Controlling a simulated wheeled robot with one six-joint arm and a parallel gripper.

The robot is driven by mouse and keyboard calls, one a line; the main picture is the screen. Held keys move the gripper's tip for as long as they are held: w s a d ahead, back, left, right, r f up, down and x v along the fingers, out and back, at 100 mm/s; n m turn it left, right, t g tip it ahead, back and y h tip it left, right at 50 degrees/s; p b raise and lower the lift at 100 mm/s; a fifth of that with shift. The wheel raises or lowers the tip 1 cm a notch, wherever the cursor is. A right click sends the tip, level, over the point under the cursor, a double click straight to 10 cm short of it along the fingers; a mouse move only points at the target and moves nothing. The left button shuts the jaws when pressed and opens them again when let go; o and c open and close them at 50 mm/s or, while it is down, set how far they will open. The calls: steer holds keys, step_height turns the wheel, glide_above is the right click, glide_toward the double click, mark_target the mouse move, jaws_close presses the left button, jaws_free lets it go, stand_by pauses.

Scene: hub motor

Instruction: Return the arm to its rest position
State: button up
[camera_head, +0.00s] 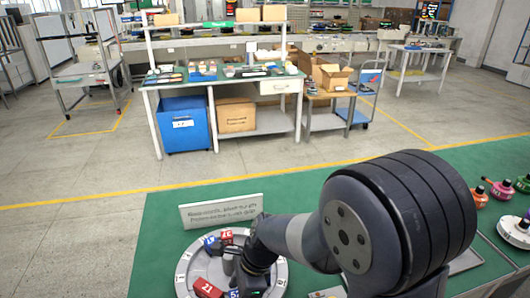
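My arm reaches in from the lower right of the head view and bends down over a round grey tray (187,270) on the green table. My gripper (252,284) is low over the tray's right half, beside a grey upright post near its middle. Its fingertips are not clear, so I cannot tell whether it is open or holds anything. Red blocks (209,288) and blue blocks with white markings lie on the tray around the gripper. My arm hides the tray's right part.
A white sign (221,211) stands behind the tray. At the right of the green table (160,222) are several coloured parts, a white round dish (513,232) and a metal tray (467,262). The table's left end is clear. A workbench stands beyond the yellow floor line.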

steer(key=shift+x, duration=1)
steer(key=shift+d+r, duration=0.15)
steer(key=shift+r, duration=2)
steer(key=shift+f, duration=0.1)
